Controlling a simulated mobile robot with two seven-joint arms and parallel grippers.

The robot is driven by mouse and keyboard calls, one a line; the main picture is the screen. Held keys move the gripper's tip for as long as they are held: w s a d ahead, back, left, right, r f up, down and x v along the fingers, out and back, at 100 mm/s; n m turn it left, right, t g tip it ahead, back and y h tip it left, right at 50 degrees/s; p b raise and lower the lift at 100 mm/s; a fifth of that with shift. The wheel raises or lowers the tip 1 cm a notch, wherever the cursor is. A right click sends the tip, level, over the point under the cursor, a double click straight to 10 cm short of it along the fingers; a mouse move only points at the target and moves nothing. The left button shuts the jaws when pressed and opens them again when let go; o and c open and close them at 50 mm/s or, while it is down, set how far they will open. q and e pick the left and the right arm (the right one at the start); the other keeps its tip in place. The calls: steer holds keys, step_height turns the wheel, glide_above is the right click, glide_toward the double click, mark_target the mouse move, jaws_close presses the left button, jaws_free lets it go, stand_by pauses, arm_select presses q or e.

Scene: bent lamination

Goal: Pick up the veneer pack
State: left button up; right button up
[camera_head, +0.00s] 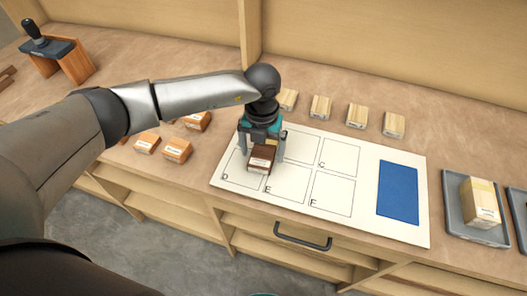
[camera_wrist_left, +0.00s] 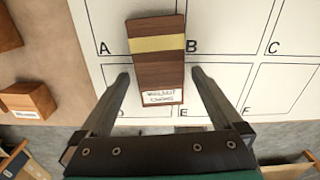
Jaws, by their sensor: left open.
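A dark brown veneer pack (camera_head: 260,159) with a white label lies on the white lettered mat (camera_head: 421,207), near cells D and E. In the left wrist view the pack (camera_wrist_left: 155,72) shows a yellow band and a handwritten label, and it reaches up across the line between cells A and B. My left gripper (camera_head: 262,154) is over the pack, pointing down. Its two fingers (camera_wrist_left: 158,75) are open, one on each side of the labelled end, with gaps visible between fingers and pack. Whether the fingertips reach the mat is unclear. My right gripper is not in view.
Orange-brown blocks (camera_head: 177,150) lie left of the mat and pale blocks (camera_head: 357,116) stand behind it. A blue rectangle (camera_head: 398,193) covers the mat's right part. A grey tray (camera_head: 457,217) holds a pale block (camera_head: 480,201) at right. A dark-handled tool (camera_head: 52,47) stands far left.

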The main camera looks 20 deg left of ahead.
arm_select(q)
steer(key=shift+f, duration=0.3)
steer(key=c, duration=1.4)
steer(key=shift+r, duration=0.15)
